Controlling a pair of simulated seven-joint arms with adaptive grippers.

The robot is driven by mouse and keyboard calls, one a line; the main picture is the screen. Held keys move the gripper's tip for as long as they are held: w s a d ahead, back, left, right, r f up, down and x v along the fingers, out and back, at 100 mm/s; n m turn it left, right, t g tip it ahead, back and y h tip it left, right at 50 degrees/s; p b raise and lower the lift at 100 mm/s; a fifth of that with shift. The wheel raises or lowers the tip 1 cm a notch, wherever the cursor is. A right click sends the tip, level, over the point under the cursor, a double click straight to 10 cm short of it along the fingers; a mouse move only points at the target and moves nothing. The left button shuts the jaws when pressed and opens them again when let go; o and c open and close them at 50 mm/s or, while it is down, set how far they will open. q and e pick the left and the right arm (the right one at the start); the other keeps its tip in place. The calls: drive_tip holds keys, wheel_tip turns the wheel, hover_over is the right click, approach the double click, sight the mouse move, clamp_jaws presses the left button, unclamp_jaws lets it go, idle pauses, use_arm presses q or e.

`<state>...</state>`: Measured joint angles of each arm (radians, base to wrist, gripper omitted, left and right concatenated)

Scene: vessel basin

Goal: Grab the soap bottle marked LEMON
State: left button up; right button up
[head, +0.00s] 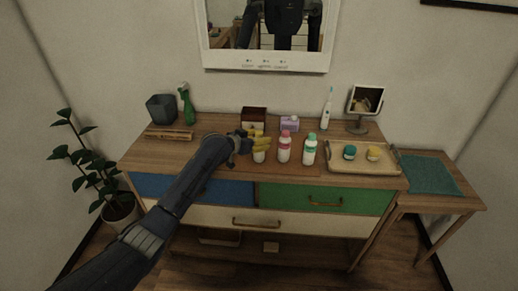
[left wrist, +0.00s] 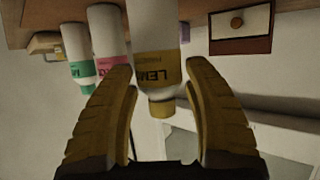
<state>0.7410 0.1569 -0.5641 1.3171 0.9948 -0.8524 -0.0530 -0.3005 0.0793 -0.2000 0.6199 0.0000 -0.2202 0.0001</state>
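The LEMON soap bottle (left wrist: 157,42) is white with a yellow label and yellow cap. In the left wrist view it appears upside down between the two yellow fingers of my left gripper (left wrist: 158,72), with a small gap on each side. In the head view the white bottle (head: 259,156) stands on the dresser, its upper part hidden by my left gripper (head: 262,140). That gripper is open. My right gripper is not in view.
A small drawer box (head: 254,115) and a purple bottle (head: 290,124) are behind. A wooden tray (head: 340,167) lies right; a green spray bottle (head: 187,106) stands left.

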use_arm(q)
drive_tip(key=c, duration=1)
wheel_tip(320, 180, up, 20)
drive_tip(key=shift+r, duration=0.1)
